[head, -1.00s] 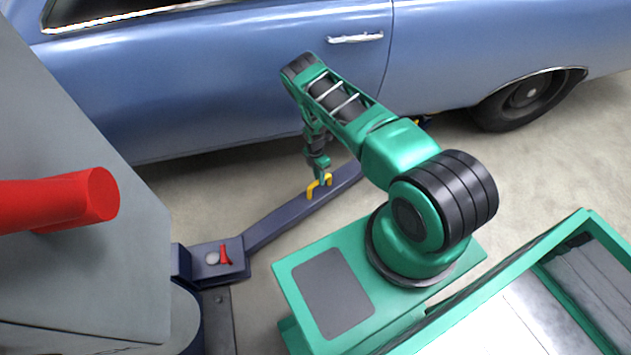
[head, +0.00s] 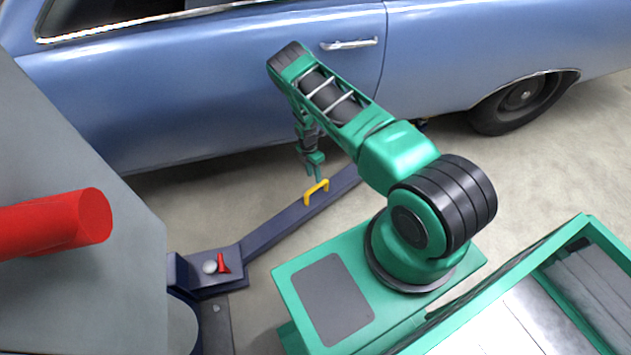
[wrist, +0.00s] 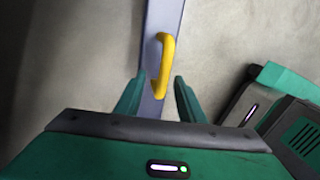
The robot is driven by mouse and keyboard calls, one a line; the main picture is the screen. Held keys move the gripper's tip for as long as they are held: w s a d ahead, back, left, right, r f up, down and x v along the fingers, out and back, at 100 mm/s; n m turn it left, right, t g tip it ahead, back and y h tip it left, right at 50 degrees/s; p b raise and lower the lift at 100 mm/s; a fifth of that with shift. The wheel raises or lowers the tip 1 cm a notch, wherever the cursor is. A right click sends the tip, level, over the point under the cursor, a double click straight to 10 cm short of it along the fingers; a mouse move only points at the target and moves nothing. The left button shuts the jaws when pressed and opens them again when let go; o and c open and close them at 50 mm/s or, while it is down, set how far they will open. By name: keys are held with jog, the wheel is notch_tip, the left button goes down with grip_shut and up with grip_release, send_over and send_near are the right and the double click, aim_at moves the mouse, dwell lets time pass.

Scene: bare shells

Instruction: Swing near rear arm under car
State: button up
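The near rear arm (head: 284,220) is a dark blue-grey lift arm on the floor. It runs from its pivot at lower left up toward the car's (head: 220,90) lower edge; its far end is hidden behind my own arm. A yellow handle (head: 317,191) stands on it. My gripper (head: 315,175) is open just above the handle, apart from it in the head view. In the wrist view the two green fingers (wrist: 158,92) are spread to either side of the handle (wrist: 164,60), which lies mostly ahead of the tips. The fingers hold nothing.
A grey lift post (head: 80,200) with a red bar (head: 60,225) stands at left. A small red lever (head: 223,263) sits by the arm's pivot. The rear wheel (head: 524,103) is at right. Bare floor (head: 210,195) lies left of the arm.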

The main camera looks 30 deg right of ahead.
jog(key=r, duration=0.3)
jog(key=w+r, duration=0.1)
jog(key=r, duration=0.1)
jog(key=shift+r, duration=0.4)
jog(key=w+d+r+m, duration=0.1)
jog(key=d+r+m, duration=0.15)
jog(key=r, duration=0.85)
jog(key=w+d+r+m, duration=0.15)
jog(key=r+m, duration=0.25)
jog(key=r, duration=0.8)
jog(key=s+d+r+m+t, duration=0.1)
jog(key=s+d+r+m, duration=0.15)
jog(key=r, duration=0.65)
jog(key=s+d+r+m, duration=0.1)
jog(key=s+r+m, duration=0.25)
jog(key=r, duration=0.55)
jog(key=s+r+m, duration=0.7)
jog(key=s+r, duration=0.8)
jog(key=s, duration=0.1)
jog(key=s+a+r+m, duration=0.1)
jog(key=s+m, duration=0.1)
jog(key=s, duration=0.4)
jog(key=s+a+r+m, duration=0.2)
jog(key=s, duration=0.5)
jog(key=s+a+r+m+t, duration=0.1)
jog(key=s+r+m, duration=0.1)
jog(key=s, duration=0.4)
jog(key=shift+s+a+m+y, duration=0.25)
jog(key=shift+s+m+y, duration=0.05)
jog(key=shift+m, duration=0.25)
